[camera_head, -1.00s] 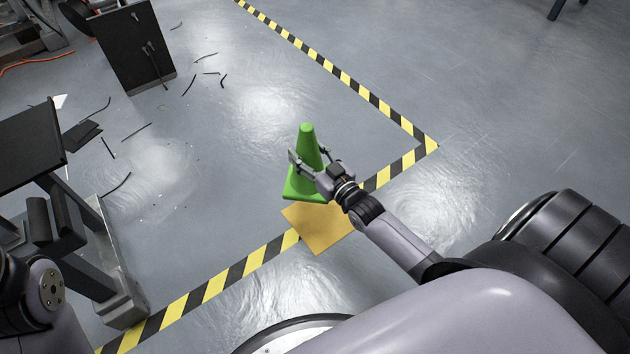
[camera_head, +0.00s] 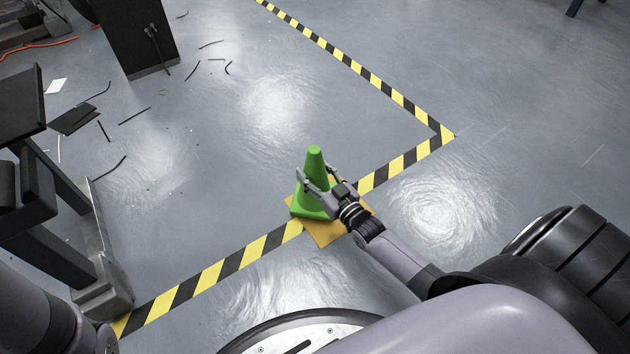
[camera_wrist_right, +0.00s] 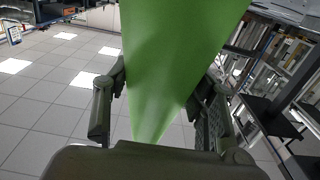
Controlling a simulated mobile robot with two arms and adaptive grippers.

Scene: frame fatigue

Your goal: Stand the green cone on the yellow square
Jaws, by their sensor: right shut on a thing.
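The green cone (camera_head: 314,162) is upright in the head view, its base over the upper left part of the yellow square (camera_head: 326,236). My right gripper (camera_head: 317,180) is shut on the cone's body from the right. In the right wrist view the green cone (camera_wrist_right: 180,60) fills the middle between the two fingers of my right gripper (camera_wrist_right: 162,95). I cannot tell whether the cone's base touches the square or hangs just above it. Much of the square is hidden by the cone, the gripper and my arm. My left gripper is not visible.
Black and yellow striped tape (camera_head: 235,260) runs along the floor and turns a corner at the right. A dark metal frame (camera_head: 60,240) stands at the left, a black cabinet (camera_head: 138,40) at the back. Dark strips litter the floor at the upper left. The floor at right is clear.

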